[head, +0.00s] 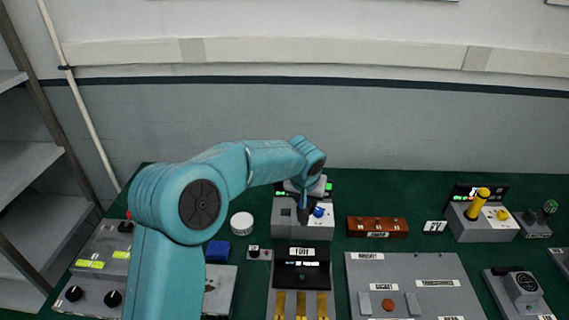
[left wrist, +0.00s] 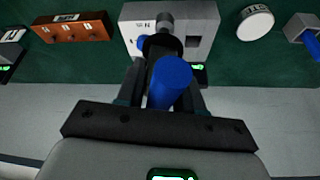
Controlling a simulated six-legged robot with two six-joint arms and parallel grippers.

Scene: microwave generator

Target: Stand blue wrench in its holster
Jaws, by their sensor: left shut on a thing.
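My left gripper (head: 304,205) is over the grey box (head: 292,226) at the back middle of the bench. In the left wrist view its dark jaws (left wrist: 164,66) are shut on a blue round-ended thing, seen end-on, which looks like the blue wrench's handle (left wrist: 170,78). The rest of the wrench is mostly hidden by the handle and jaws. The grey box (left wrist: 207,20) has a blue knob (left wrist: 143,42) and a dark square opening (left wrist: 193,42). I cannot tell for sure which part is the holster. My right gripper is out of view.
A white round jar (head: 242,219) and a blue block (head: 217,250) stand left of the grey box. A brown block (head: 377,230) is to its right. A grey panel (head: 440,275) and a box with a yellow lever (head: 481,205) lie farther right. Green bench top shows between them.

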